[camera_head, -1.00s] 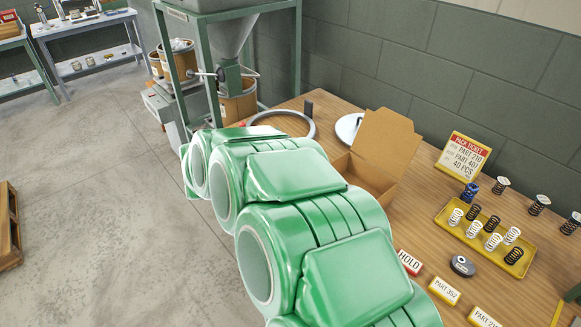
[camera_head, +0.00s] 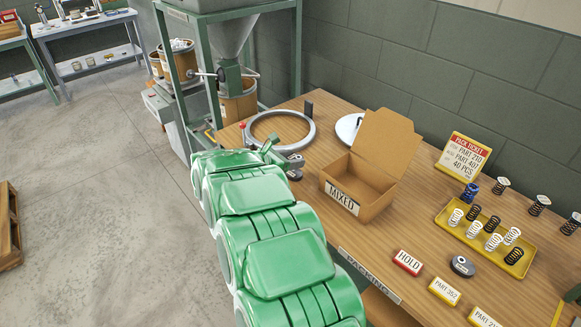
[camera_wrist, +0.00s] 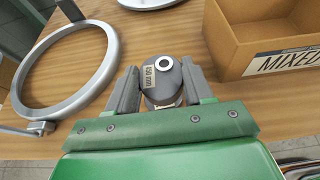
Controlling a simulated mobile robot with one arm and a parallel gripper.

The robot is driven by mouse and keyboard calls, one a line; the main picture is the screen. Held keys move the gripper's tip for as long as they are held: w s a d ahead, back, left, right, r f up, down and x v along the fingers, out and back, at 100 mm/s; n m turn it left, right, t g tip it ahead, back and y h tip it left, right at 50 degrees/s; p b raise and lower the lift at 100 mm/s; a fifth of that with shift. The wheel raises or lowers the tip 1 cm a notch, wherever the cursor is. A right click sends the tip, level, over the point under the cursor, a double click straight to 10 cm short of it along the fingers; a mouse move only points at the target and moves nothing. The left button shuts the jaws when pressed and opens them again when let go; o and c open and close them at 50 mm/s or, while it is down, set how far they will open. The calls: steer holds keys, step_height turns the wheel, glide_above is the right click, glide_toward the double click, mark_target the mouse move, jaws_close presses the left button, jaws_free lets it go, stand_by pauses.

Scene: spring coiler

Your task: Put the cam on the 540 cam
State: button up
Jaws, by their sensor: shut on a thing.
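My gripper (camera_wrist: 160,76) is shut on a grey cam (camera_wrist: 158,92) in the wrist view, with one finger on each side. The cam has a pale hub with a dark hole and a small printed label that I cannot read surely. In the head view my gripper (camera_head: 284,157) is over the table's left part, and the cam (camera_head: 295,166) shows only partly beside it. I cannot tell whether the cam rests on something. Another dark grey round part (camera_head: 462,265), with a raised hub, lies on the table by the HOLD sign; its marking is unreadable.
A grey ring (camera_head: 313,131) lies just behind my gripper. An open box marked MIXED (camera_head: 341,197) stands to its right. Farther right are a HOLD sign (camera_head: 407,262), a yellow tray (camera_head: 478,243) of springs and a pack ticket (camera_head: 464,157). Bare table lies between box and tray.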

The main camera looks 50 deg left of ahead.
mark_target(291, 173)
steer(key=shift+w+a+f, duration=0.2)
steer(key=shift+a+f, duration=0.1)
steer(key=shift+f, duration=1.6)
steer(key=shift+f, duration=0.1)
steer(key=o, duration=1.3)
